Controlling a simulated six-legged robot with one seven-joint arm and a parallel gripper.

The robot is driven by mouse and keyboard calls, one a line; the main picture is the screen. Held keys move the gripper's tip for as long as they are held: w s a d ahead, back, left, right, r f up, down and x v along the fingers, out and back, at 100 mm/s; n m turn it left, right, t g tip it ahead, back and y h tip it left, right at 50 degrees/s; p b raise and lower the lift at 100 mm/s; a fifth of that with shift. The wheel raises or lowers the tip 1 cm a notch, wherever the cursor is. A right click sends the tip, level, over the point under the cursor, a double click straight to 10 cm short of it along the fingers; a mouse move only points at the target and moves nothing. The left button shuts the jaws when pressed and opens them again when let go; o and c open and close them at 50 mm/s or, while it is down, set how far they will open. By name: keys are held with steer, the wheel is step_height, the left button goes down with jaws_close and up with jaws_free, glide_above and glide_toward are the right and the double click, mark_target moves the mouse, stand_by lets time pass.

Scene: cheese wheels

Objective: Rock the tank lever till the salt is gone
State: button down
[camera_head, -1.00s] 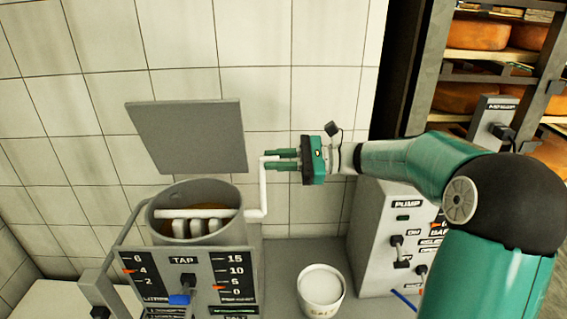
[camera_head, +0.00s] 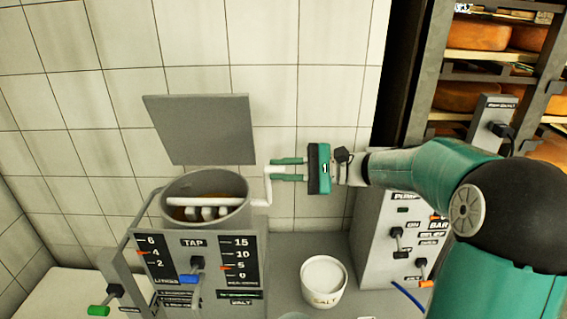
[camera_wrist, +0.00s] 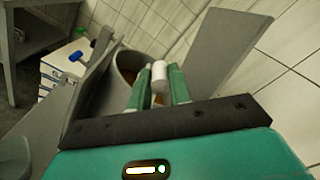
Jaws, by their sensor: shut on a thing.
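The grey tank (camera_head: 169,222) stands with its lid (camera_head: 205,130) raised. White paddles (camera_head: 205,210) show inside over a brownish content; whether salt grains remain in it is too small to tell. The white crank lever (camera_head: 267,188) comes out of the tank's right side and turns up. My gripper (camera_head: 288,170) is shut on the lever's upper end from the right. In the wrist view the lever's white end (camera_wrist: 159,72) sits between my two green fingers. The right gauge (camera_head: 240,262) has its red pointer near 5; the left gauge (camera_head: 155,262) has its pointer near 4.
A white salt tub (camera_head: 323,285) stands right of the tank, and the pump box (camera_head: 375,240) with levers and a blue hose is farther right. A tap lever (camera_head: 192,270) juts from the tank front. Cheese shelves (camera_head: 480,95) stand behind my arm.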

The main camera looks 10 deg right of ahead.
steer(key=shift+s+a+f, duration=0.2)
steer(key=shift+s+f, duration=0.05)
steer(key=shift+s, duration=0.15)
steer(key=shift+s+a+f, duration=0.15)
steer(key=shift+s+f, duration=0.05)
steer(key=shift+s, duration=0.3)
steer(key=c, duration=1.3)
jaws_free()
steer(key=shift+a, duration=0.1)
steer(key=shift+d, duration=0.2)
steer(key=s+d, duration=0.2)
steer(key=d, duration=1.1)
steer(key=shift+s+d, duration=0.25)
steer(key=shift+s, duration=0.05)
